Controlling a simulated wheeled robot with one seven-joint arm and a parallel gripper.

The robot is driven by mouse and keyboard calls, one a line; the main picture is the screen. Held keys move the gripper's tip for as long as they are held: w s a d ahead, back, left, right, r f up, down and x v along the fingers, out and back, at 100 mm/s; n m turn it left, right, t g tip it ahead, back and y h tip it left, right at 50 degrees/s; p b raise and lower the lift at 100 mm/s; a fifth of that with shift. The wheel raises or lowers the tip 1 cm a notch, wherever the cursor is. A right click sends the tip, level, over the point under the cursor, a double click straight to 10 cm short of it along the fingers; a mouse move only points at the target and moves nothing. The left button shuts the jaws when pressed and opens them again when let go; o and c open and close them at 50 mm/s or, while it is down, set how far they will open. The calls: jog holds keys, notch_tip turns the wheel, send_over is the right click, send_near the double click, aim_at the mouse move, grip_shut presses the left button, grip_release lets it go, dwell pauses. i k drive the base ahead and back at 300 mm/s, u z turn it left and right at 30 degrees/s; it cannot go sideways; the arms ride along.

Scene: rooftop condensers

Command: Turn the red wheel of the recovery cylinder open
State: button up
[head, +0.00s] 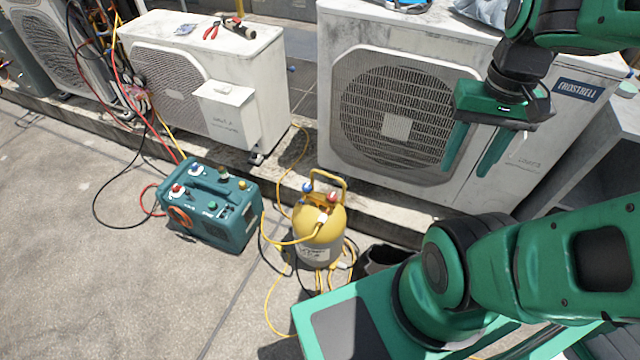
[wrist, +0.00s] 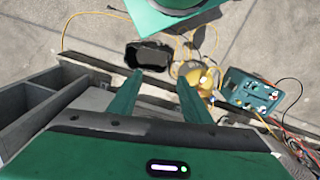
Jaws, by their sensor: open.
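The recovery cylinder (head: 318,236) is yellow above and grey below and stands upright on the concrete. It has a yellow handle frame on top. The red wheel (head: 332,197) sits on its top right and a blue wheel (head: 308,188) on its top left. The cylinder (wrist: 196,74) also shows in the wrist view, partly behind a finger; its wheels are too small to tell there. My gripper (head: 473,150) is open and empty, up and to the right of the cylinder, in front of the big condenser. Its fingers (wrist: 156,95) point downward, apart from the cylinder.
A teal recovery machine (head: 211,205) stands left of the cylinder. Yellow, red and black hoses lie around both. White condensers (head: 400,105) stand on a low ledge behind. A black open bin (wrist: 148,56) is beside the cylinder. Concrete at the left is mostly clear.

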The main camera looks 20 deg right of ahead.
aim_at(331, 197)
jog(key=z, duration=0.05)
jog(key=k, duration=0.9)
jog(key=u, duration=0.1)
